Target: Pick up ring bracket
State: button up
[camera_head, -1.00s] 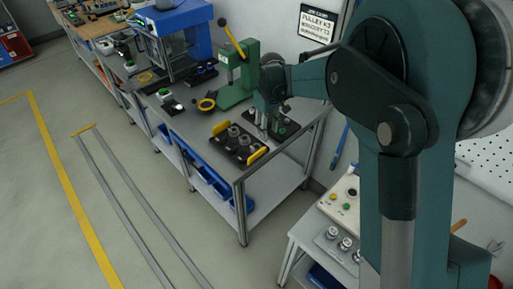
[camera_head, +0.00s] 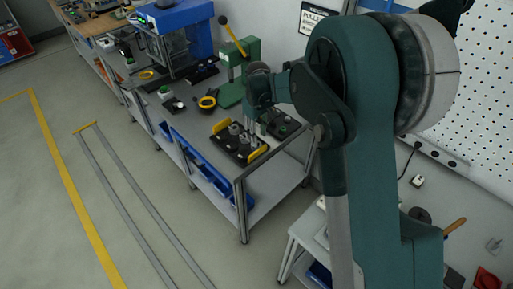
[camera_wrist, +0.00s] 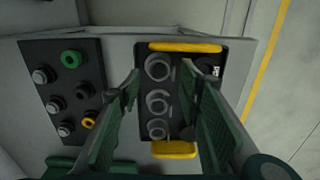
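Several grey ring-shaped parts with small side tabs, which look like ring brackets (camera_wrist: 158,103), stand in a row in a black tray (camera_wrist: 178,121) with yellow end handles. The tray also shows on the table in the head view (camera_head: 228,143). My gripper (camera_wrist: 161,77) is open above the tray, with one finger left of the row and the other to its right. Nothing is between the fingers at their height that I can make out. In the head view my gripper (camera_head: 253,130) points down over the right part of the tray, partly hiding it.
A second dark tray (camera_wrist: 42,60) with pegs and green, black and yellow rings lies left in the wrist view. A green press (camera_head: 232,93) stands behind on the table, near a yellow-and-black round item (camera_head: 207,101). Blue bins (camera_head: 205,165) sit on the shelf below.

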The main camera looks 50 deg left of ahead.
jog(key=shift+f, duration=0.35)
jog(key=shift+f, duration=0.1)
jog(key=shift+s+f, duration=0.1)
jog(key=shift+f, duration=2.4)
jog(key=shift+d, duration=0.1)
jog(key=shift+c, duration=0.6)
jog(key=c, duration=0.6)
